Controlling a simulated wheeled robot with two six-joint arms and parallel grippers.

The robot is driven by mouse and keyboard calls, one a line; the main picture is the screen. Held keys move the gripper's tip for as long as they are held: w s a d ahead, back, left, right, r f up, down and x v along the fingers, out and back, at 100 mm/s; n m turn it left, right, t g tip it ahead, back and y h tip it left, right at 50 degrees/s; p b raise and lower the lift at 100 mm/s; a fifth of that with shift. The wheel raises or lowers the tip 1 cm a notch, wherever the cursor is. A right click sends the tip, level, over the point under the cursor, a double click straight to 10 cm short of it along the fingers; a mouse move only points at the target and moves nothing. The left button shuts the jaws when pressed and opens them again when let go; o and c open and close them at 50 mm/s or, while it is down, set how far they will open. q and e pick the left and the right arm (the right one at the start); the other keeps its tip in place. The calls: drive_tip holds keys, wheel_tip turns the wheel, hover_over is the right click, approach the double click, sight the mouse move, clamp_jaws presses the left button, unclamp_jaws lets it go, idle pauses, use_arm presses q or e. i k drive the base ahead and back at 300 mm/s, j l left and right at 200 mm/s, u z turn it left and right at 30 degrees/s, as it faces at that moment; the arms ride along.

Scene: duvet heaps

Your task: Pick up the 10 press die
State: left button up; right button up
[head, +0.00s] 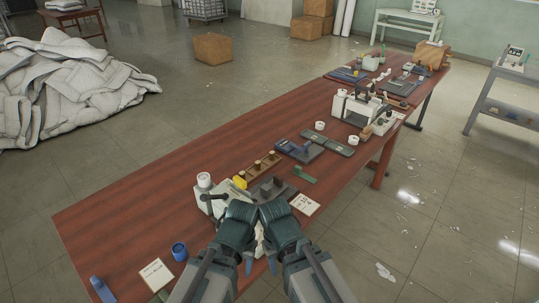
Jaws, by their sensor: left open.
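A small wooden rack (262,165) holds several upright pieces with brass tops, which may be press dies. No number 10 is readable on any of them. A pale hand press (210,196) with a dark lever stands just left of the rack's near end. My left gripper (248,262) is open, at the table's near edge, below the press and the rack in the picture. My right gripper (271,264) is close beside it; its jaws are too small and covered to tell. Both wrists hide part of the table. No die shows in either gripper.
A dark grey block (268,189), a yellow piece (240,182) and a white card (305,204) lie near my wrists.

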sight(272, 154)
drive_tip(key=i+l, duration=0.2)
drive_tip(key=l, duration=0.25)
drive_tip(key=i+l, duration=0.25)
drive_tip(key=l, duration=0.15)
drive_tip(key=i+l+z, duration=0.1)
drive_tip(key=l, duration=0.35)
drive_tip(key=i+l, duration=0.6)
drive_tip(key=l, duration=0.2)
